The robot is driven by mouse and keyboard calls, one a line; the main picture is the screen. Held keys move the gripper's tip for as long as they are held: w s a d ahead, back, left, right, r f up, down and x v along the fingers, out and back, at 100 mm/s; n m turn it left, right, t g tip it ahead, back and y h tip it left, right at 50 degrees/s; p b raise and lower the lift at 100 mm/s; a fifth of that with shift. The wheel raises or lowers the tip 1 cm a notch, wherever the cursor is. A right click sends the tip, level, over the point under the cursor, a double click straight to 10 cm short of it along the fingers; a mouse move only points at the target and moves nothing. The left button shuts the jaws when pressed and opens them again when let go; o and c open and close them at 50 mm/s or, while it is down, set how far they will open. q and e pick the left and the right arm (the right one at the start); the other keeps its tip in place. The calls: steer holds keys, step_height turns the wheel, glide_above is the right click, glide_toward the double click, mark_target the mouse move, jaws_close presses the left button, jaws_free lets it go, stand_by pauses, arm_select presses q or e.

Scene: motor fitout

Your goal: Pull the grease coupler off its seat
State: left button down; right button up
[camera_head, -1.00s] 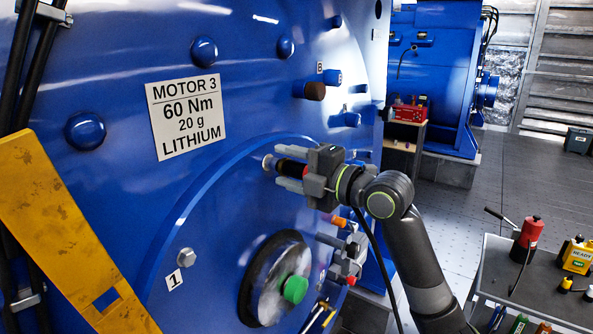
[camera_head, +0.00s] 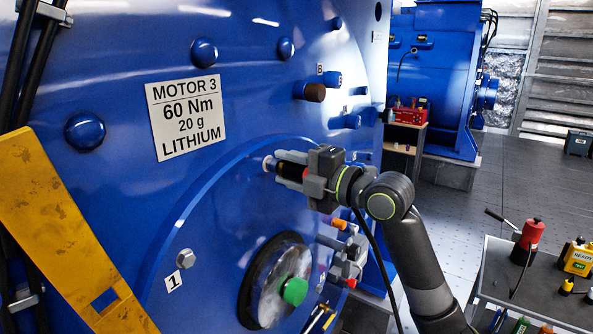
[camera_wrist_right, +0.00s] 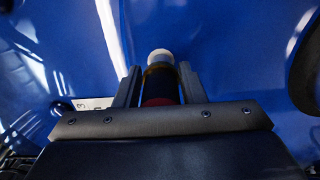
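The grease coupler (camera_head: 288,168) is a dark cylinder pointing at the blue motor face, its far end at a small pale round fitting (camera_head: 268,163). My right gripper (camera_head: 289,167) has its two grey fingers closed along both sides of the coupler. In the right wrist view the coupler (camera_wrist_right: 160,86) shows between the fingers, with a brown band, a red band near the palm and the pale round end beyond. I cannot tell whether there is a gap between coupler and fitting. My left gripper is not in view.
The motor carries a plate (camera_head: 186,117) reading Motor 3, 60 Nm, 20 g lithium. Below the gripper are a green-hubbed shaft end (camera_head: 294,291) and a holder with coloured parts (camera_head: 346,258). A grey cart (camera_head: 500,260) stands at right.

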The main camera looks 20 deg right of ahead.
jaws_close()
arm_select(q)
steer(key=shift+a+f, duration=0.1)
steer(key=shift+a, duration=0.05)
arm_select(e)
steer(key=shift+s+d+f, duration=0.1)
steer(key=shift+f, duration=0.05)
steer(key=shift+v, duration=2.45)
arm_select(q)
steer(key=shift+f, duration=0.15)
arm_select(e)
steer(key=shift+s+d, duration=0.1)
steer(key=shift+s, duration=0.05)
